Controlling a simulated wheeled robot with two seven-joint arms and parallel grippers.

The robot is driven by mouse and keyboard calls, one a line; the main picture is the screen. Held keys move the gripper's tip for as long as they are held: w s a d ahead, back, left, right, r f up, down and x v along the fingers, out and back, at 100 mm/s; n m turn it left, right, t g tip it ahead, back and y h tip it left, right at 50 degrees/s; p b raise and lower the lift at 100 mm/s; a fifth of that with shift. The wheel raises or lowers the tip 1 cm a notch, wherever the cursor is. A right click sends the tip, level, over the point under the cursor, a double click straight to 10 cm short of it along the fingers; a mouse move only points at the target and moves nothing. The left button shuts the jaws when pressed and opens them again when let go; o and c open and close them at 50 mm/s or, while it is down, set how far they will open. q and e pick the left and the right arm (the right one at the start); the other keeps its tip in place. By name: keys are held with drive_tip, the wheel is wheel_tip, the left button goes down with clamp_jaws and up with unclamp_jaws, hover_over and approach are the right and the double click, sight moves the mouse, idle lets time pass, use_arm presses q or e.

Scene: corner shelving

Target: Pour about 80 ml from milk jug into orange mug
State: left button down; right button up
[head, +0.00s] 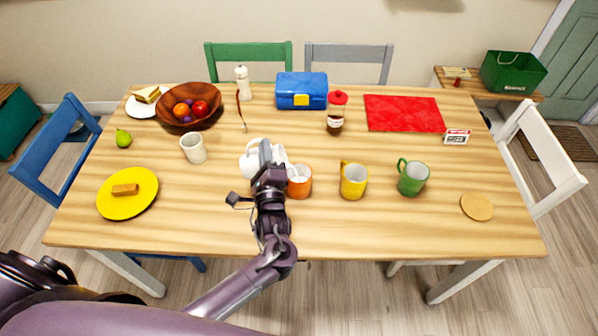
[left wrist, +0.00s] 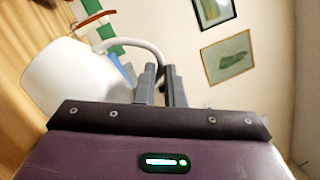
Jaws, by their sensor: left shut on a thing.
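The white milk jug (head: 247,163) is near the middle of the table, partly hidden behind my left gripper (head: 265,152). In the left wrist view the jug (left wrist: 75,75) is on the left, and its curved handle runs to the fingers (left wrist: 160,85). The left gripper is shut on the jug. The orange mug (head: 300,188) stands on the table just right of the jug and gripper. Its left side is partly covered. White shows at the mug's top; I cannot tell whether it is milk, lining or jug. The jug's exact tilt is unclear. My right gripper is out of view.
A yellow mug (head: 353,183) and a green mug (head: 412,178) stand right of the orange mug. A cream cup (head: 193,148) stands left of the jug. Behind are a syrup bottle (head: 335,119) and a blue lunchbox (head: 302,92). The front table strip is clear.

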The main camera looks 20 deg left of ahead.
sight(245, 162)
use_arm(q)
drive_tip(key=a+f+n, duration=0.1)
drive_tip(key=n, duration=0.1)
drive_tip(key=s+a+f+n+g+y+b, duration=0.1)
drive_tip(key=a+f+n, duration=0.1)
drive_tip(key=n, duration=0.1)
drive_tip(key=shift+s+f, duration=0.1)
drive_tip(key=shift+f, duration=0.05)
drive_tip(key=shift+a+f+n, duration=0.1)
drive_tip(key=shift+a+n, duration=0.15)
drive_tip(key=shift+n, duration=0.35)
drive_tip(key=shift+s+a+f+n+g+b, duration=0.25)
drive_tip(key=shift+a+f+n+g+b, duration=0.25)
drive_tip(key=shift+n, duration=0.3)
drive_tip(key=shift+f, duration=0.1)
drive_tip(key=shift+s+a+f+n, duration=0.1)
drive_tip(key=shift+a+f+n, duration=0.15)
drive_tip(key=shift+f+n, duration=0.1)
drive_tip(key=s+a+f+n+g+b, duration=0.1)
drive_tip(key=s+a+f+n, duration=0.1)
drive_tip(key=a+f+n, duration=0.3)
drive_tip(key=shift+s+a+f+n+g, duration=0.25)
drive_tip(key=shift+a+n, duration=0.5)
drive_tip(key=shift+n, duration=0.4)
drive_tip(key=shift+w, duration=0.1)
